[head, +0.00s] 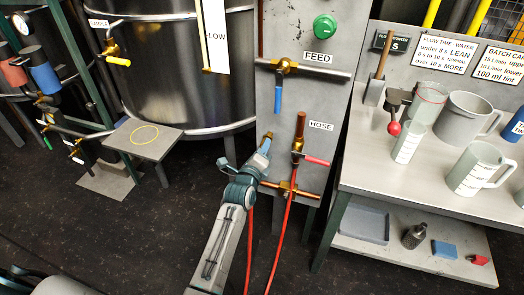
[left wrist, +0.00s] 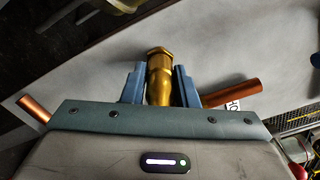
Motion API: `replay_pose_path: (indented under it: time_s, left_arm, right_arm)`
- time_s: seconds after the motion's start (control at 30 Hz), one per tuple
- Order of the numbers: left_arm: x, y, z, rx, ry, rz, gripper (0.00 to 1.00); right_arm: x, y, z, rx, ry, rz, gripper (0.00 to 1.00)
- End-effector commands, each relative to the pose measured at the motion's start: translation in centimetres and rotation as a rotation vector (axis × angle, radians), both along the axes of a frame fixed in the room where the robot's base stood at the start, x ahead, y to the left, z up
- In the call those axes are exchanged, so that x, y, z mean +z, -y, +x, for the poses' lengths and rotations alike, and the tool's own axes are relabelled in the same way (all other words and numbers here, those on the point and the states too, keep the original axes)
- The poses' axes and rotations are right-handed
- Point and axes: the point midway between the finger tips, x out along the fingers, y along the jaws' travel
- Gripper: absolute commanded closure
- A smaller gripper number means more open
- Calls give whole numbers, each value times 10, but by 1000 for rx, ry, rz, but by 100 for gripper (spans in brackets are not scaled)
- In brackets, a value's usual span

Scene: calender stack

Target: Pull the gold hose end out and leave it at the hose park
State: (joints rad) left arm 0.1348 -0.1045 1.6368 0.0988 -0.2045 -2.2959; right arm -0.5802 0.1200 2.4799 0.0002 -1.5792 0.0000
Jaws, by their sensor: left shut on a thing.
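The gold hose end (left wrist: 159,78) stands between the two blue fingers of my left gripper (left wrist: 159,88) in the left wrist view. The fingers are shut on its sides. In the head view, my left gripper (head: 264,150) is in front of the grey panel, left of the HOSE label (head: 321,126). Only a little of the gold end (head: 268,136) shows above the fingers. A red hose (head: 249,240) hangs below the gripper. I cannot tell which fitting is the hose park. My right gripper is not in view.
Right of my gripper are an upright copper pipe (head: 300,125), a red valve handle (head: 316,160) and a low copper pipe (head: 305,193). The FEED pipe (head: 320,73) has a blue handle (head: 278,101). A bench (head: 365,165) with jugs stands right; a steel tank (head: 165,70) stands left.

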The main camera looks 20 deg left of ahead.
Motion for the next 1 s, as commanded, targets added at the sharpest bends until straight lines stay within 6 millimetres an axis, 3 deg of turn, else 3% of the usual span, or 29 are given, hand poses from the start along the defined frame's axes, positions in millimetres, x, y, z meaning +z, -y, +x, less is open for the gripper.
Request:
replay_pose_path:
  time_s: [0.2,0.23,0.37,0.57,0.63,1.0]
  left_arm:
    - [0,0,3,-1,1,0,100]
    - [0,0,3,-1,1,0,72]
    - [0,0,3,0,0,0,48]
    - [0,0,3,0,0,-1,48]
    - [0,0,2,0,-1,0,35]
    - [0,0,2,0,0,-1,35]
  right_arm:
    - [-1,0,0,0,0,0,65]
    - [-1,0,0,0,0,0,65]
    - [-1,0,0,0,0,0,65]
    - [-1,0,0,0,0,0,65]
    - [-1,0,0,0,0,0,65]
    - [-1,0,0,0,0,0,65]
